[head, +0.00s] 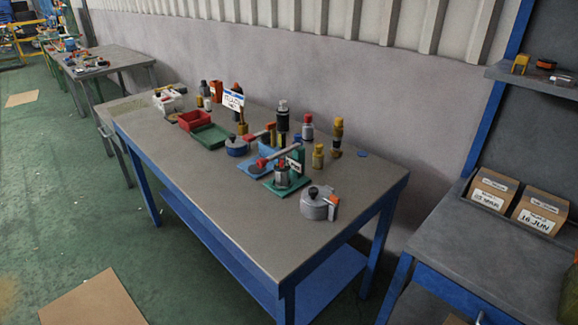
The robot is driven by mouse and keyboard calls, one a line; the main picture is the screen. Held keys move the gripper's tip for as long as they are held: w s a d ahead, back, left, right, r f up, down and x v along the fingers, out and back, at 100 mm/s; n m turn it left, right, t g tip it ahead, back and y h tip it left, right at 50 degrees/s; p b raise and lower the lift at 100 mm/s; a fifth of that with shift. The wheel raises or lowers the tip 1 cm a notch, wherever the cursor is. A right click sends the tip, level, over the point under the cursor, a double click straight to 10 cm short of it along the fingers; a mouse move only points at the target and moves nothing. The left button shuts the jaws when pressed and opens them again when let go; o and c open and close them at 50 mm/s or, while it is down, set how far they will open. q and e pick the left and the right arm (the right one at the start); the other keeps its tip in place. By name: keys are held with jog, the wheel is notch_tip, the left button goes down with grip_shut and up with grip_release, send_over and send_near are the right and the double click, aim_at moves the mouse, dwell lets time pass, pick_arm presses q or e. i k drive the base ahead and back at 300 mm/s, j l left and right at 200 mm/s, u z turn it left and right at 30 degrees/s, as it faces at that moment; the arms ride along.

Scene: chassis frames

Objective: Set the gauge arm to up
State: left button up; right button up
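A fixture with a green base plate (268,185) stands toward the right end of the long grey workbench (225,205). It has a green post with a small label and a red arm (279,155) reaching left from the post to a rounded tip. This looks like the gauge arm. It runs out sideways over a grey part (282,177) on the plate; whether it touches that part is too small to tell. Behind it, another red bar (257,135) shows by a blue plate; its mechanism is partly hidden. Neither of my grippers is in view.
A grey round part with an orange piece (316,204) sits to the fixture's right. Several bottle-like items, a red bin (193,120), a green tray (209,136) and a sign (233,100) crowd the back. The bench's front strip is clear. Another bench (480,240) stands right.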

aim_at(261, 163)
jog(key=i+j+z, duration=0.1)
jog(key=i+z, duration=0.15)
jog(key=i, duration=0.8)
